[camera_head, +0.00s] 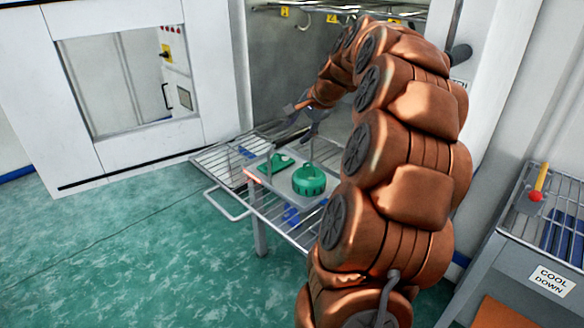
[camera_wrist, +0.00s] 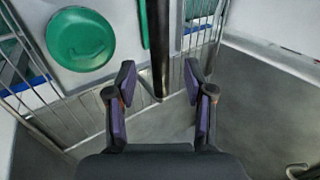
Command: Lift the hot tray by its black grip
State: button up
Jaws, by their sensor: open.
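The hot tray (camera_head: 282,184) is a flat grey plate lying on a wire rack, with an orange tint along its left edge. A round green part (camera_head: 309,180) and a flat green part (camera_head: 276,164) lie on it. In the wrist view, the tray (camera_wrist: 122,58) is at upper left with the round green part (camera_wrist: 80,39). The black grip (camera_wrist: 160,40) is a dark bar reaching down from the top, between my fingers in the picture. My gripper (camera_wrist: 160,84) is open, its fingers apart on either side; I see no contact. In the head view, my gripper (camera_head: 311,128) is above the tray's far side, and the grip is not clear.
The wire rack (camera_head: 226,164) extends under and around the tray, with a handle bar at its front left. A white cabinet (camera_head: 75,157) with a window opening stands at left. A cool-down stand (camera_head: 512,262) with a wire top is at right. Green floor is clear in front.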

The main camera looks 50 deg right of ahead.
aim_at(295, 134)
jog(key=p+x, duration=0.1)
jog(key=x, duration=0.3)
jog(key=shift+w+f, duration=0.15)
jog(key=shift+f, duration=0.05)
grip_shut()
dwell(0.6)
